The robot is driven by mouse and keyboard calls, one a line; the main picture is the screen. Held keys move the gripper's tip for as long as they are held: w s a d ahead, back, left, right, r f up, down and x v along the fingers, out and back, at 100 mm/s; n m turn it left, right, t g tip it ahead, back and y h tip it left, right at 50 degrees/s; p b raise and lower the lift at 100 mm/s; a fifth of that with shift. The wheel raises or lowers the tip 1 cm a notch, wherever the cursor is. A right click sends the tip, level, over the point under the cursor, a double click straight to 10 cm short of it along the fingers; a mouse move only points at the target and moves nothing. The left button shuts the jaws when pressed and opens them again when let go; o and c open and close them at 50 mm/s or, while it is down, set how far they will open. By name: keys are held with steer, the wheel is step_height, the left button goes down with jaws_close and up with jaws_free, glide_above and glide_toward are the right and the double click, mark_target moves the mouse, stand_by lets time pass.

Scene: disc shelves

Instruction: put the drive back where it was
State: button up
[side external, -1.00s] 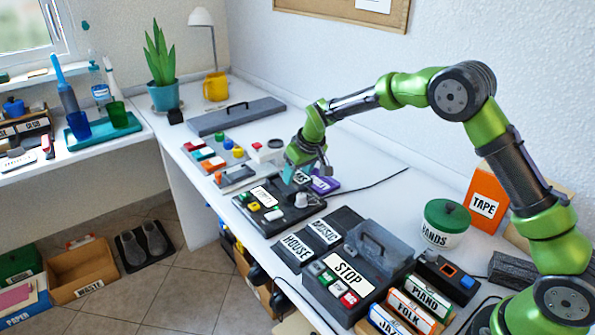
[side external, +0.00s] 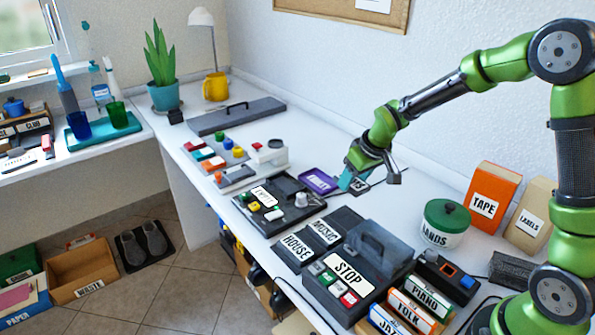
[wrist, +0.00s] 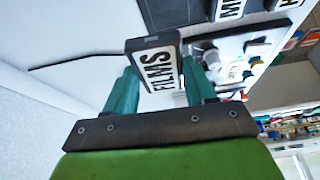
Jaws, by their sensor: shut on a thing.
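The drive (wrist: 152,48) is a dark block with a white label reading FILMS. In the wrist view it sits between the two teal fingers of my gripper (wrist: 160,85), which is shut on it. In the side view my gripper (side external: 356,184) holds it over the white desk near the wall, right of a purple tray (side external: 319,181); the drive is mostly hidden there. A black console (side external: 283,213) with a pale knob, coloured buttons and a white label lies left of and nearer than my gripper, apart from the drive.
Dark blocks labelled HOUSE (side external: 297,247) and MUSIC (side external: 327,230) lie in front, beside a dark STOP box (side external: 372,258) with a handle. A thin cable runs near my gripper.

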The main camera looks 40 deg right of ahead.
mark_target(347, 220)
steer(key=shift+s+d+r+n+y, duration=0.3)
steer(key=shift+s+d+r+n, duration=0.1)
steer(key=shift+s+r+n, duration=0.35)
steer(key=shift+s+a+n+y, duration=0.15)
steer(key=shift+a+n+y, duration=0.1)
steer(key=shift+a+n, duration=0.35)
steer(key=shift+s+a+n+y, duration=0.15)
steer(key=shift+a+n+y, duration=0.2)
steer(key=shift+n, duration=0.3)
steer(key=shift+s+a+n, duration=0.1)
steer(key=shift+a+n, duration=0.2)
steer(key=shift+a, duration=0.05)
steer(key=shift+f, duration=0.1)
steer(key=shift+n, duration=0.3)
step_height(347, 220, down, 10)
steer(key=shift+r, duration=0.1)
steer(key=o, duration=1.3)
steer(key=shift+c, duration=0.2)
